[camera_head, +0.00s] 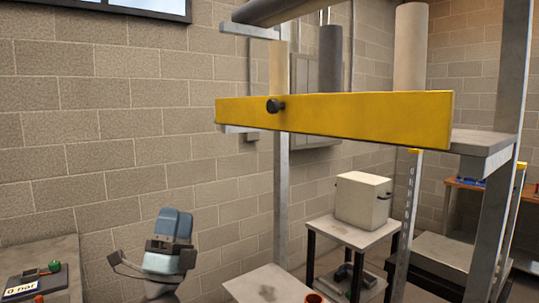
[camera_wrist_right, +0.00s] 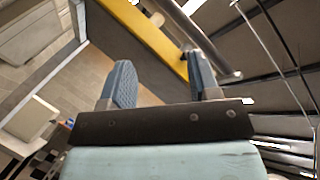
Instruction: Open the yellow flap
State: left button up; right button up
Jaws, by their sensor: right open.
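The yellow flap (camera_head: 350,118) is a long horizontal panel in the upper right half of the head view. A dark round knob (camera_head: 275,106) sits near its left end. My right gripper (camera_head: 176,216) is below and left of the flap, apart from it, with blue fingers pointing up. In the right wrist view, the yellow flap (camera_wrist_right: 142,32) runs diagonally beyond the fingertips. My right gripper (camera_wrist_right: 163,76) is open there, with nothing between its fingers. My left gripper is in neither view.
Metal posts (camera_head: 281,165) stand beneath the flap. A grey shelf (camera_head: 478,140) is at its right end. A white box (camera_head: 363,200) stands on a small table (camera_head: 345,233) behind. A grey bench (camera_head: 40,262) is at lower left. The block wall (camera_head: 100,150) left of the flap is bare.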

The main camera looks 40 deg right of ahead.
jog(key=s+d+r+m+g+b, duration=0.1)
jog(key=s+r+m+g, duration=0.1)
jog(key=r+m+g, duration=0.7)
jog(key=s+d+r+m+g+b, duration=0.15)
jog(key=r+m+g, duration=0.35)
jog(key=m+g, duration=0.65)
jog(key=m+t+y, duration=0.2)
jog(key=m+y, duration=0.3)
jog(key=y, duration=0.2)
send_near(269, 107)
jog(key=d, duration=0.3)
jog(key=d+p, duration=0.1)
jog(key=d, duration=0.1)
jog(key=s+d, duration=0.1)
jog(key=d, duration=0.2)
jog(key=shift+s+d, duration=0.1)
jog(key=shift+d, duration=0.2)
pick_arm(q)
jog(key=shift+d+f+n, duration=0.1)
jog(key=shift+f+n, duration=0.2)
pick_arm(e)
jog(key=shift+d+f, duration=0.1)
jog(key=shift+d, duration=0.4)
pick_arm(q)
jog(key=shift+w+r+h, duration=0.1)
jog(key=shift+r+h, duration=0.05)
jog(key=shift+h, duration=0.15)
pick_arm(e)
grip_shut()
